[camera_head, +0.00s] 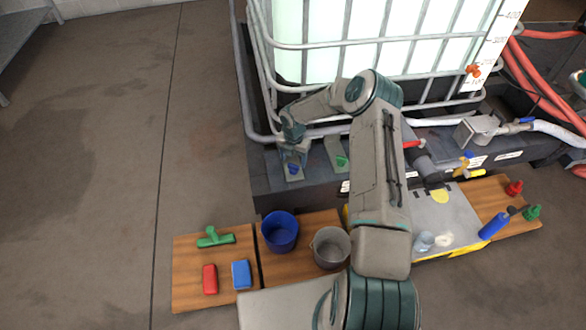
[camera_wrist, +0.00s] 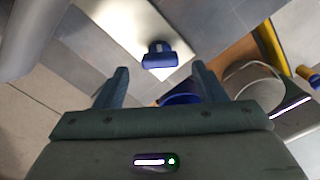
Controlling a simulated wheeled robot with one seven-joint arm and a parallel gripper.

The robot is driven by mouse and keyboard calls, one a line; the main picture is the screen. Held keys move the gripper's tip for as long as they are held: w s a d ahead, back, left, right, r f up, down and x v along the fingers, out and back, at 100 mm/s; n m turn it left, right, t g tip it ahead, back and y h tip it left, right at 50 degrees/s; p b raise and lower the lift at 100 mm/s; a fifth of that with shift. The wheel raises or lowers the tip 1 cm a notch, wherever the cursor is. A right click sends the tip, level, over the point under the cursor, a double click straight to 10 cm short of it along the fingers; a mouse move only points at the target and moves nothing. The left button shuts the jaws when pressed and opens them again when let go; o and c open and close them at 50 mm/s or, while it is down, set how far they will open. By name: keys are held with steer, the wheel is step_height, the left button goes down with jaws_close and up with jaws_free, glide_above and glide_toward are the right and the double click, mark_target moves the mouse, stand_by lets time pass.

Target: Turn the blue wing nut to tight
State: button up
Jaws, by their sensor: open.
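The blue wing nut (camera_head: 293,168) sits on a light metal plate on the dark ledge in front of the caged tank. My gripper (camera_head: 292,150) is just above and behind it in the head view, and partly hides its surroundings. In the wrist view the blue wing nut (camera_wrist: 158,57) lies beyond the fingertips, roughly centred in the gap between them. My gripper (camera_wrist: 160,75) is open there, with nothing between its fingers. I cannot tell whether either finger touches the nut; a gap seems to show on both sides.
A green wing nut (camera_head: 341,161) sits on a similar plate to the right. Below are a blue bucket (camera_head: 280,243) and a grey bucket (camera_head: 331,259) on a wooden board. The tank's metal cage (camera_head: 345,46) rises close behind my arm. Open floor lies to the left.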

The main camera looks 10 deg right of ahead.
mark_target(294, 165)
steer(key=shift+f+b, duration=0.45)
steer(key=shift+f, duration=1.75)
steer(key=shift+c, duration=0.3)
steer(key=c, duration=0.9)
